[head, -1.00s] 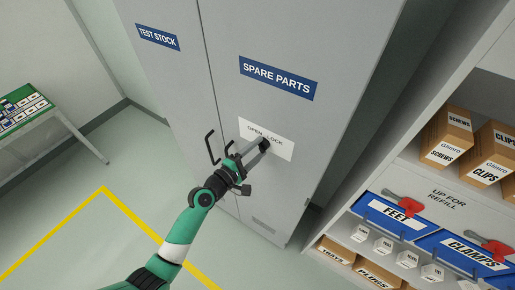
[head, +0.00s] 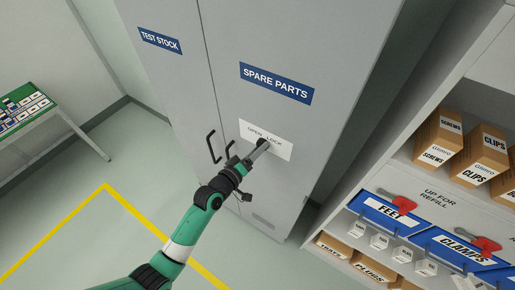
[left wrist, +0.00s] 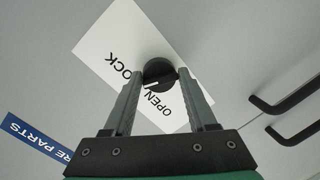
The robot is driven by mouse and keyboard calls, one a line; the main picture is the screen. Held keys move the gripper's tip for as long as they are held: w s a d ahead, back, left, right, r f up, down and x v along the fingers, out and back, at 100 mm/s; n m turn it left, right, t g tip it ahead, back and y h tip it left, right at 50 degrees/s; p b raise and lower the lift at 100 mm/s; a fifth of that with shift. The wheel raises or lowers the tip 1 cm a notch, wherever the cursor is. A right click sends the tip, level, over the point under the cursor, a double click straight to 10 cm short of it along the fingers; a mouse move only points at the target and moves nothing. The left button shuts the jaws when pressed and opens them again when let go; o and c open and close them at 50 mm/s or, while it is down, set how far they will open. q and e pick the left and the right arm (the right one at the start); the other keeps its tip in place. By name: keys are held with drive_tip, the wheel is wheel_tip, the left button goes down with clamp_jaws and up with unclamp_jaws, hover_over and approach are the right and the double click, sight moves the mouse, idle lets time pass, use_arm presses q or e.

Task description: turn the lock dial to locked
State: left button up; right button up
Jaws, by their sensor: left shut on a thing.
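The lock dial (left wrist: 158,73) is a round black knob with a white mark, on a white label plate (left wrist: 108,40) printed OPEN and LOCK. In the left wrist view its mark points to the lower left, roughly between the two words. The plate (head: 282,148) is on the grey cabinet door under the SPARE PARTS sign. My left gripper (head: 264,144) reaches the dial, which its fingers mostly hide in the head view. In the left wrist view the gripper (left wrist: 162,75) is shut on the dial, one finger on each side. My right gripper is not in view.
Two black door handles (head: 213,147) stick out just left of the plate, close to my left gripper. A shelf unit (head: 405,170) with boxes and blue bins stands at the right. A table (head: 40,135) with a green tray is at the far left.

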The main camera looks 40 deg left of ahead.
use_arm(q)
drive_tip(key=shift+r+m+y+p, duration=0.2)
drive_tip(key=shift+m+y+p, duration=0.25)
drive_tip(key=shift+m, duration=1.35)
drive_tip(key=o, duration=1.3)
drive_tip(key=shift+w+d+f, duration=0.1)
drive_tip(key=v, duration=1.1)
drive_tip(key=shift+s, duration=0.3)
